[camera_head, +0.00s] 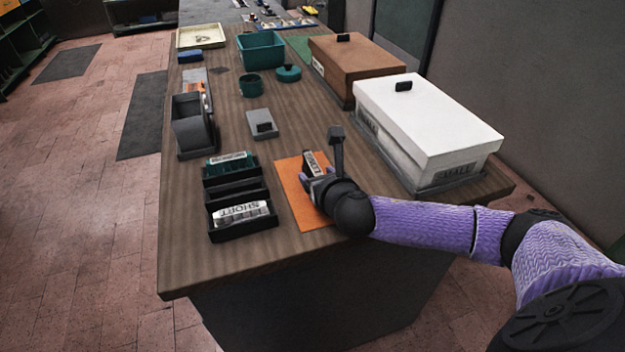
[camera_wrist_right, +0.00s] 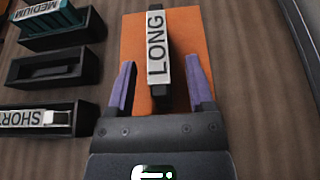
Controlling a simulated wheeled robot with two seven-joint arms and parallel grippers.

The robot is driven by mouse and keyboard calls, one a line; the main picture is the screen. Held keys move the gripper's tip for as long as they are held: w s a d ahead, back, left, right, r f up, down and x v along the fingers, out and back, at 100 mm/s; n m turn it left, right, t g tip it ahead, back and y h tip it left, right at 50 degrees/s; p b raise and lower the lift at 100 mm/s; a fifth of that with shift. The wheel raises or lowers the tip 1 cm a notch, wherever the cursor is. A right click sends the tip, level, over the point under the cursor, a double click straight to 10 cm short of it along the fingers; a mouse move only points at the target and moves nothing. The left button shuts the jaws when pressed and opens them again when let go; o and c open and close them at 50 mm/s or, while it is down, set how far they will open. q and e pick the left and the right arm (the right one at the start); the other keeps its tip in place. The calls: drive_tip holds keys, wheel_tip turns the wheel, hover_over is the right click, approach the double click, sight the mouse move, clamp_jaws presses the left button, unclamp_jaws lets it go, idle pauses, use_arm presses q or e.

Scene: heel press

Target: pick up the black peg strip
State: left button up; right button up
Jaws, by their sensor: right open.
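A black strip (camera_wrist_right: 158,14) with a white LONG label lies on an orange mat (camera_wrist_right: 133,35). It also shows in the head view (camera_head: 311,163), partly hidden by my gripper. In the wrist view my right gripper (camera_wrist_right: 158,64) is open, with one purple finger on each side of the strip's near part. I see gaps between the fingers and the strip. In the head view my right gripper (camera_head: 325,172) is low over the orange mat (camera_head: 291,185). My left gripper is not in view.
Black trays (camera_head: 232,192) left of the mat hold a teal MEDIUM piece (camera_head: 229,164) and a white-labelled SHORT piece (camera_head: 241,213); the middle tray is empty. A white lidded box (camera_head: 425,120) stands to the right. A grey block (camera_head: 262,123) lies behind the mat.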

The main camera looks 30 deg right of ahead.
drive_tip(key=shift+x, duration=1.05)
drive_tip(key=shift+s, duration=0.15)
clamp_jaws()
